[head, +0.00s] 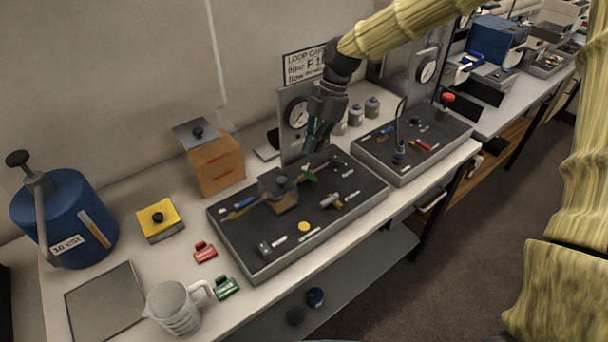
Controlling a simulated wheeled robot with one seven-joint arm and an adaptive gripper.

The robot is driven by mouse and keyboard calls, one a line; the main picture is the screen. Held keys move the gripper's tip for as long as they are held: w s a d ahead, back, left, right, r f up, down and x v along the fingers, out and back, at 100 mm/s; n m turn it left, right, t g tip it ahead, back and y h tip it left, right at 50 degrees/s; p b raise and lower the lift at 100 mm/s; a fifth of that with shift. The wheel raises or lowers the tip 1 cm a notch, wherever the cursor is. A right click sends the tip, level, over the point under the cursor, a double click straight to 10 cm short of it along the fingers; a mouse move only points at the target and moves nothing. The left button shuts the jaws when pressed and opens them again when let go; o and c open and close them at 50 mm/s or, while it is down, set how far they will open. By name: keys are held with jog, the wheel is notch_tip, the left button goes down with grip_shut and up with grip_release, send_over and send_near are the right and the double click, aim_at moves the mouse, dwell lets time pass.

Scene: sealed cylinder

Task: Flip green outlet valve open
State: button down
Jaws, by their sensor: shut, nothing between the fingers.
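The green outlet valve (309,174) is a small green handle near the back of the larger grey bench panel (262,268), right of a brownish block-shaped fitting (283,196). My gripper (314,150) points down just above and behind the green handle, in front of the gauge plate. Its dark fingers look closed with nothing between them. I cannot tell from this view whether the fingertips touch the handle. The exact angle of the handle is too small to read.
A blue valve handle (243,203) and a yellow knob (304,227) share the panel. A pressure gauge (297,114) stands upright behind it. A second panel (405,171) lies to the right. A jug (175,306), red and green clips and a blue cylinder (66,220) are left.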

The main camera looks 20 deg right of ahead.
aim_at(310, 175)
jog(key=shift+f, duration=0.1)
jog(key=shift+p+x, duration=1.65)
jog(key=shift+x, duration=3.35)
jog(key=shift+s, duration=0.1)
